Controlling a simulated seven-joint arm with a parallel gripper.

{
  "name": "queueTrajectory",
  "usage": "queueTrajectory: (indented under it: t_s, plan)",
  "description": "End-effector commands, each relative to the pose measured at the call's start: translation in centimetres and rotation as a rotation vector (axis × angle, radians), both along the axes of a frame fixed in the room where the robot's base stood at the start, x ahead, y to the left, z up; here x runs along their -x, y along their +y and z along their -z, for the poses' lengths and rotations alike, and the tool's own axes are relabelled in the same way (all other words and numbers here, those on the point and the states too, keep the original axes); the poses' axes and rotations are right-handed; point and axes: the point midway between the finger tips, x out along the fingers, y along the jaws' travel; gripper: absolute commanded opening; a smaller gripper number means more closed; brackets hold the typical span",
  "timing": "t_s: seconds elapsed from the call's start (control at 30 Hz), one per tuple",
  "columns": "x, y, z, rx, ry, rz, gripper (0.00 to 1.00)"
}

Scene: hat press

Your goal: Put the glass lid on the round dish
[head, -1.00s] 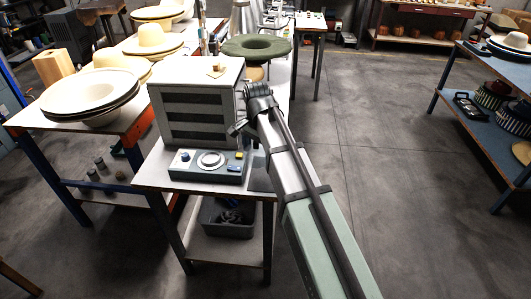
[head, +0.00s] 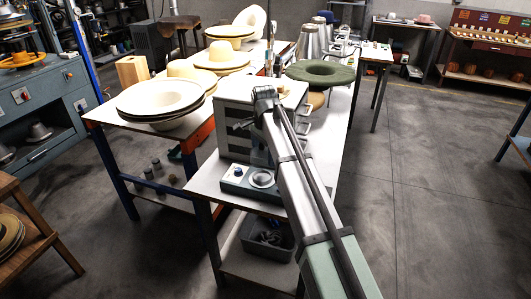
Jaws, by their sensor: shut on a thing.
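The round dish may be the pale round piece (head: 262,178) on the low blue-grey unit (head: 235,184), at the front of the bench; I cannot tell for sure. I cannot make out the glass lid. My arm reaches up from the lower right and its end is in front of the grey slatted cabinet. My gripper (head: 259,152) hangs below the arm's end, just behind and above the blue-grey unit. The arm covers most of it. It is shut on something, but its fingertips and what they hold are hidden.
The grey slatted cabinet (head: 232,120) stands behind the unit, with a small tan piece (head: 285,92) on top. A green hat (head: 320,73) is farther back. Pale hats (head: 160,95) fill the left table. A grey bin (head: 266,238) is on the lower shelf. Floor is open at right.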

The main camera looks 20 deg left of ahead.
Motion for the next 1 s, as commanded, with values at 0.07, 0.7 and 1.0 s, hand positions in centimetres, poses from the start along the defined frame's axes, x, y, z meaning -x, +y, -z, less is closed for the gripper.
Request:
queueTrajectory:
  t_s: [0.07, 0.7, 1.0]
  plan:
    - [0.0, 0.0, 0.4, 0.000, 0.000, 0.000, 0.60]
    - [0.0, 0.0, 5.0, 0.000, -0.001, -0.002, 0.60]
    - [0.0, 0.0, 6.1, 0.000, 0.000, -0.001, 0.60]
